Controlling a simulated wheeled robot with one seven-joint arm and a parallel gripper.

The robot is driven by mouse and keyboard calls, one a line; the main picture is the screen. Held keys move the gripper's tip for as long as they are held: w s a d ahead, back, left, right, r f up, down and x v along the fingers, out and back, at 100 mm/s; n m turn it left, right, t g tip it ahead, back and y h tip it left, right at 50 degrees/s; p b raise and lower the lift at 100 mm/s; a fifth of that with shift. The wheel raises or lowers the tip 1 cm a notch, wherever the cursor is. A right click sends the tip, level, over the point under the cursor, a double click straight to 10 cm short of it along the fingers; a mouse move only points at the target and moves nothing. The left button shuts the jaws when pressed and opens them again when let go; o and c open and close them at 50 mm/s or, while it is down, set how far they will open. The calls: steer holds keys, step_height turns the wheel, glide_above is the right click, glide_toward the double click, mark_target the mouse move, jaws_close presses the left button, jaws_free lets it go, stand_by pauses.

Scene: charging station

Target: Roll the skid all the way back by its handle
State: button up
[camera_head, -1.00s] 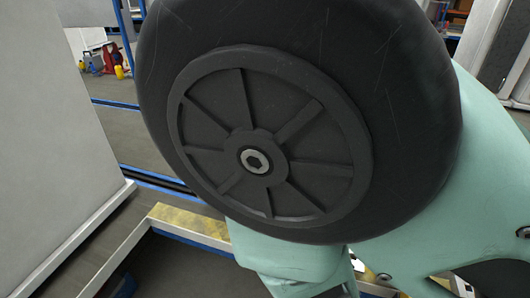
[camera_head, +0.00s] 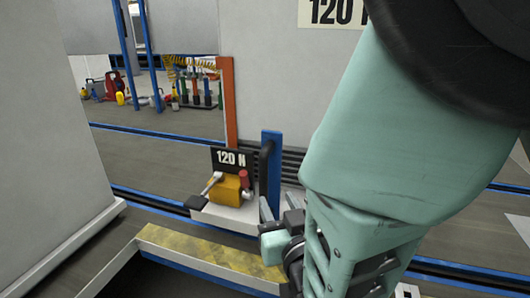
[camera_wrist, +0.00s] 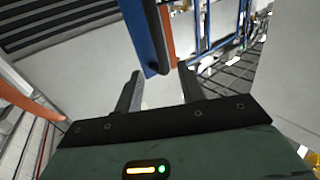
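The skid (camera_head: 226,216) is a low pale base in the head view, carrying a yellow block with a lever and a black "120 N" sign. A blue upright (camera_head: 274,160) with a dark bar-like handle (camera_head: 265,178) stands at its right end. My gripper (camera_head: 280,208) is low beside this upright, partly hidden by my own arm. In the wrist view, my gripper (camera_wrist: 160,72) has its two dark fingers apart with nothing held. The blue upright (camera_wrist: 141,35) appears ahead, between the finger lines; I cannot tell whether the fingers reach around the handle.
A large grey panel (camera_head: 270,75) marked "120 N" stands behind the skid, with an orange post (camera_head: 229,105) at its edge. A yellow-topped rail (camera_head: 200,250) crosses the front. A grey cabinet (camera_head: 45,140) fills the left. Blue-edged floor tracks run across.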

mark_target(265, 177)
steer(key=x, duration=1.1)
